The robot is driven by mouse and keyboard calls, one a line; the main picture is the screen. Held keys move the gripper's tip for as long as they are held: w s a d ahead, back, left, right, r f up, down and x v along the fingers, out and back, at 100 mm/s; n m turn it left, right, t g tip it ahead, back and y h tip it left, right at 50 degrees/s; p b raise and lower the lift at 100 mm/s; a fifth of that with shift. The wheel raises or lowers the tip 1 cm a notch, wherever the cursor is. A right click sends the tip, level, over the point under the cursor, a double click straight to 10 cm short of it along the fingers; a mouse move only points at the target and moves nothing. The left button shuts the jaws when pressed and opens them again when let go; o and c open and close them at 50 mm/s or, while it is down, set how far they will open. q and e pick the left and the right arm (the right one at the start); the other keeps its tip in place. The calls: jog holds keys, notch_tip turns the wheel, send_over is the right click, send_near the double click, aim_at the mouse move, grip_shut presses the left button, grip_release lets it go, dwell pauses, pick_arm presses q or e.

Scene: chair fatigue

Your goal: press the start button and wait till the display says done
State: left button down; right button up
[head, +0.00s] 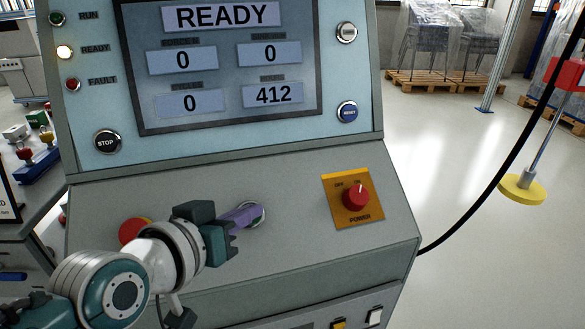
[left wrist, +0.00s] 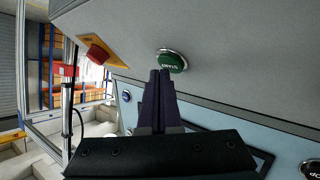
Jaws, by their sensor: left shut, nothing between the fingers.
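The control console carries a display (head: 234,59) that reads READY, with 0, 0, 0 and 412 in its boxes. The green start button (left wrist: 172,61) shows in the left wrist view, labelled START, with a metal ring. In the head view, my left gripper mostly hides the button, leaving part of its ring visible. My left gripper (head: 247,216) is shut and empty, its purple fingers pointing at the button. In the left wrist view, the fingertips (left wrist: 160,73) overlap the button's lower edge; I cannot tell whether they touch it. My right gripper is not in view.
The READY lamp (head: 64,52) is lit. A red power knob (head: 356,197) on an orange plate sits right of the start button. A red mushroom button (head: 134,231) is left, beside my arm. STOP (head: 107,141) and RESET (head: 347,112) buttons flank the display's lower part.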

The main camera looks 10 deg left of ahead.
pick_arm(q)
jog(key=shift+w+f+b, duration=0.15)
jog(key=shift+f+b, duration=0.15)
dwell(0.5)
jog(key=shift+s+d+r+p, duration=0.15)
jog(key=shift+s+r+p, duration=0.25)
jog(key=shift+r+p, duration=0.5)
jog(key=shift+f, duration=0.2)
jog(key=r+p, duration=0.1)
jog(key=p, duration=0.1)
jog(key=s+d+r+p, duration=0.1)
jog(key=p, duration=0.1)
jog(key=s+r+p, duration=0.1)
jog(key=r+p, duration=0.1)
jog(key=shift+s+d+r, duration=0.1)
jog(key=shift+s+d, duration=0.05)
jog(key=shift+s, duration=0.05)
